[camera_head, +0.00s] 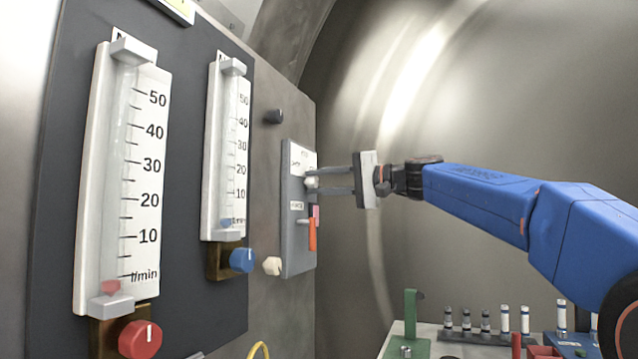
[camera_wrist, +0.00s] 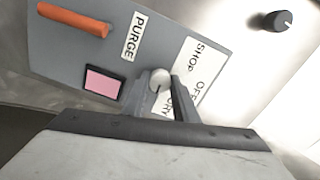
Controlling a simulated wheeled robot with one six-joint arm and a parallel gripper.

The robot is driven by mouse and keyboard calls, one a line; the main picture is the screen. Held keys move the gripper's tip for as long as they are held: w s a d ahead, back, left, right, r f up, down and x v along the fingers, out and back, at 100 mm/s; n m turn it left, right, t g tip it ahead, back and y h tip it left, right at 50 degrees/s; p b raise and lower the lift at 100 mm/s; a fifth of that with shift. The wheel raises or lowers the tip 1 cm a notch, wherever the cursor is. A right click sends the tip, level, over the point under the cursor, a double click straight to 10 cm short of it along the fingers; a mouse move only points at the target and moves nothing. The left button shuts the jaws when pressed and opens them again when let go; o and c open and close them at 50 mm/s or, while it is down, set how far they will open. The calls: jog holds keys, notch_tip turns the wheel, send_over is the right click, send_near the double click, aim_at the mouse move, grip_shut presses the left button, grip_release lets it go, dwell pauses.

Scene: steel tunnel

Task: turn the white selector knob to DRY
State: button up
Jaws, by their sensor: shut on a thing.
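The white selector knob (camera_wrist: 160,80) sits on a grey control panel (camera_head: 291,240) on the left wall. In the wrist view, labels SHOP, OFF and DRY (camera_wrist: 163,103) surround it, partly covered by the fingers. My gripper (camera_wrist: 166,92) has its two fingers on either side of the knob and is shut on it. In the head view, my gripper (camera_head: 312,182) reaches in from the right and the knob shows as a small white shape at the fingertips. I cannot read which label the knob points to.
An orange lever (camera_head: 312,234) and a pink square (camera_wrist: 102,84) sit beside the PURGE label (camera_wrist: 137,36). A black knob (camera_head: 273,116) is above the panel. Two flow gauges with a red knob (camera_head: 140,339) and a blue knob (camera_head: 243,260) are left. A bench holds several vials.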

jog(key=m, duration=0.6)
jog(key=shift+f+m, duration=0.1)
jog(key=shift+m, duration=0.2)
dwell(0.4)
jog(key=o, duration=1.1)
jog(key=shift+c, duration=0.2)
jog(key=shift+d, duration=0.1)
jog(key=v, duration=1.7)
jog(key=shift+d, duration=0.15)
